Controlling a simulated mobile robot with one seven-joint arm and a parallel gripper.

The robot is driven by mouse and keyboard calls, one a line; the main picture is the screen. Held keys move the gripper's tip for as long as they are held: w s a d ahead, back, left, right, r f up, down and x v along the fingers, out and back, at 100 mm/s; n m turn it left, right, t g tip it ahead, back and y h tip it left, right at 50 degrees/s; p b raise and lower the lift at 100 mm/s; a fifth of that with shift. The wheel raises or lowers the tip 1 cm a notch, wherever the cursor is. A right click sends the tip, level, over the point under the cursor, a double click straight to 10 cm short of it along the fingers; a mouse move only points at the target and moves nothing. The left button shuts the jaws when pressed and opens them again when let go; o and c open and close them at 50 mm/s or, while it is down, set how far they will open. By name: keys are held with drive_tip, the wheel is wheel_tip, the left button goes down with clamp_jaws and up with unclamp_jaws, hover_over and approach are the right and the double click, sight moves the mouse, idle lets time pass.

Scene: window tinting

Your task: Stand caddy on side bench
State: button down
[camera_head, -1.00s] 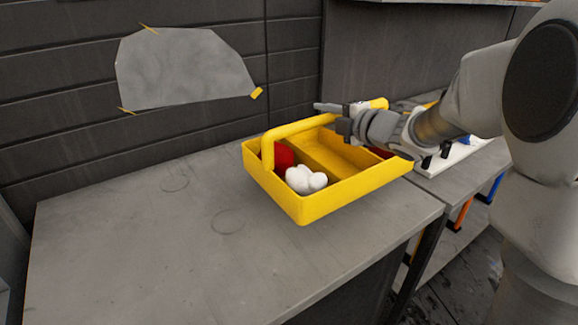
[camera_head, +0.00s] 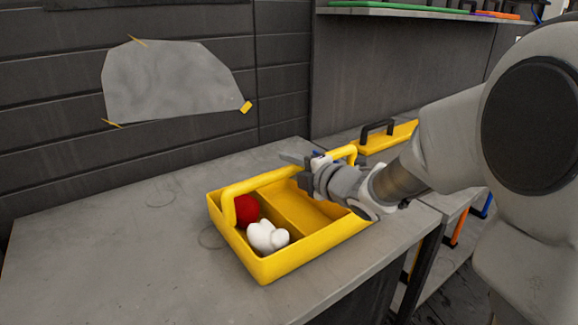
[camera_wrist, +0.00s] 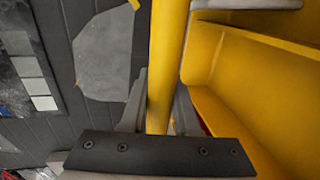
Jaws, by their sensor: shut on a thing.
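The yellow caddy (camera_head: 290,262) is an open tray with a divider and a raised bar handle (camera_head: 240,186). It is over the grey side bench (camera_head: 110,240), close to its top; I cannot tell whether its base touches. A red item (camera_head: 246,208) and a white lumpy item (camera_head: 267,236) lie in its left compartment. My gripper (camera_head: 305,172) is shut on the handle. In the wrist view the handle (camera_wrist: 168,60) runs between the two fingers of my gripper (camera_wrist: 160,105), with the tray wall (camera_wrist: 235,110) to the right.
A grey sheet (camera_head: 172,82) is taped to the dark wall behind the bench. A yellow tool with a black handle (camera_head: 385,138) lies on the surface behind my arm. A shelf edge (camera_head: 420,12) is above right. The bench's left part is clear.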

drive_tip(key=shift+r, duration=0.15)
drive_tip(key=c, duration=0.7)
unclamp_jaws()
drive_tip(key=shift+f, duration=0.25)
drive_tip(key=shift+o, duration=0.2)
drive_tip(key=shift+r, duration=0.15)
